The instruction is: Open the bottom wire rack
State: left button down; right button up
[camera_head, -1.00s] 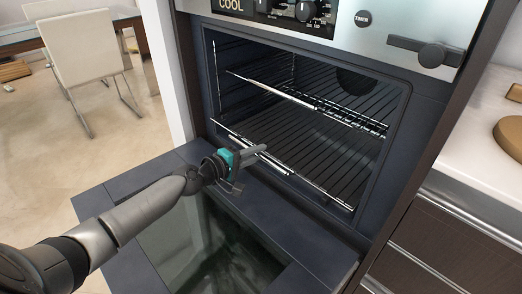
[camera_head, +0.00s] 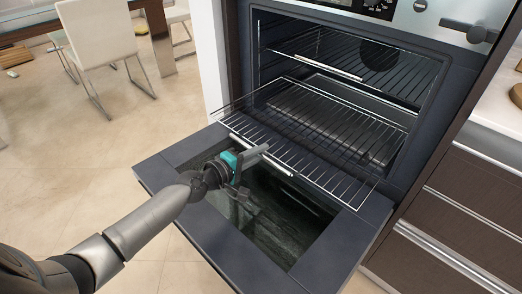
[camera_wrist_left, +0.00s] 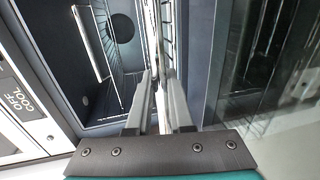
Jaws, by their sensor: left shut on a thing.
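The bottom wire rack (camera_head: 318,150) sticks well out of the oven over the lowered door. Its rear part is still inside the oven cavity. My left gripper (camera_head: 258,154) is at the rack's front edge, left of its middle, and is shut on the front bar. In the left wrist view, the fingers (camera_wrist_left: 157,102) close around the bar of the rack, which shows edge-on (camera_wrist_left: 158,45). My right gripper is in neither view.
The open oven door (camera_head: 290,262) lies flat below the rack, with a glass panel in its middle. The upper wire rack (camera_head: 335,62) sits inside the oven. Dark drawers (camera_head: 465,205) stand to the right. Open floor (camera_head: 90,185) is on the left, with a white chair (camera_head: 98,38) at the back.

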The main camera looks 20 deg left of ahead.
pick_arm(q)
jog(key=shift+s+a, duration=0.25)
jog(key=shift+s, duration=0.3)
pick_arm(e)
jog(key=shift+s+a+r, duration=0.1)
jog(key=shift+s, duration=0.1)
pick_arm(q)
jog(key=c, duration=0.8)
grip_release()
jog(key=b+v, duration=0.2)
jog(key=v, duration=1.3)
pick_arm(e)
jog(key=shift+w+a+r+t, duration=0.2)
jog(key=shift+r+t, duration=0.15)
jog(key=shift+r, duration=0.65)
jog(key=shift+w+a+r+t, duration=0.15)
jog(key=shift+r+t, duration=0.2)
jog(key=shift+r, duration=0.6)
pick_arm(q)
jog(key=shift+s, duration=0.1)
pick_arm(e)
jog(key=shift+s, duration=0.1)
